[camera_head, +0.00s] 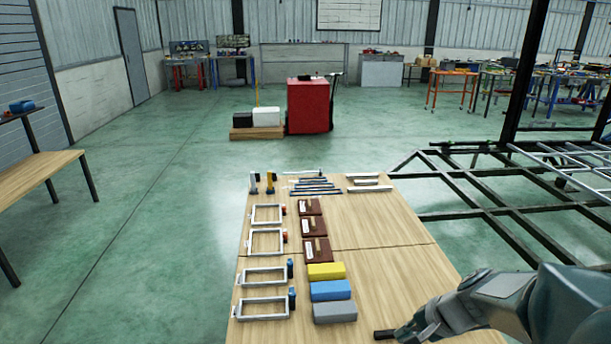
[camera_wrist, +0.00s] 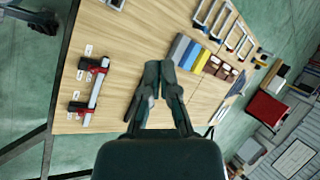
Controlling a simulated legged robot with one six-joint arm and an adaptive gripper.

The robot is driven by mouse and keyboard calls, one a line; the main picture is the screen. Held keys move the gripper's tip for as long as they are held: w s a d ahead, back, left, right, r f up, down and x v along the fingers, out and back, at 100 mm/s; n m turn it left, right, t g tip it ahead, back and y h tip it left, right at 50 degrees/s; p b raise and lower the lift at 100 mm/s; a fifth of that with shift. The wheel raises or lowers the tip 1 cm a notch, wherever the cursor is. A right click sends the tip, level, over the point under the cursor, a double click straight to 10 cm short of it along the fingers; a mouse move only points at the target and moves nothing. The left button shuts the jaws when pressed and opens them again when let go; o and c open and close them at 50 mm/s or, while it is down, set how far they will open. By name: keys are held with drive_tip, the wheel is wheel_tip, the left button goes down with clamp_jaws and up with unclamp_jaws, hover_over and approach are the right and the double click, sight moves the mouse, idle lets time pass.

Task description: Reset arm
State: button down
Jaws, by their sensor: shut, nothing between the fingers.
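My gripper (camera_head: 393,334) is at the lower right in the head view, above the right part of the wooden table (camera_head: 370,220). In the wrist view my gripper (camera_wrist: 159,66) points out over the table top, with its fingertips together and nothing between them. My arm comes in from the lower right corner of the head view. The grey block (camera_head: 335,312) lies to the left of the gripper, apart from it. A blue block (camera_head: 330,290) and a yellow block (camera_head: 326,271) lie behind the grey one.
White frames (camera_head: 262,308) line the table's left side, beside brown blocks (camera_head: 316,250). Red-and-silver clamps (camera_wrist: 94,88) show in the wrist view. A black chassis frame (camera_head: 490,205) stands right of the table. A red cabinet (camera_head: 309,105) stands behind. The table's middle right is bare.

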drive_tip(key=s+a+r+n+t+h, duration=0.1)
drive_tip(key=s+a+r+n+h, duration=0.1)
drive_tip(key=s+r+n, duration=0.3)
drive_tip(key=s+a+r+n+t+h, duration=0.1)
drive_tip(key=s+a+r+n+h, duration=0.1)
drive_tip(key=s+r, duration=0.4)
drive_tip(key=shift+s+n+h, duration=0.7)
drive_tip(key=shift+s+n, duration=0.7)
drive_tip(key=shift+s, duration=0.45)
drive_tip(key=shift+r, duration=0.1)
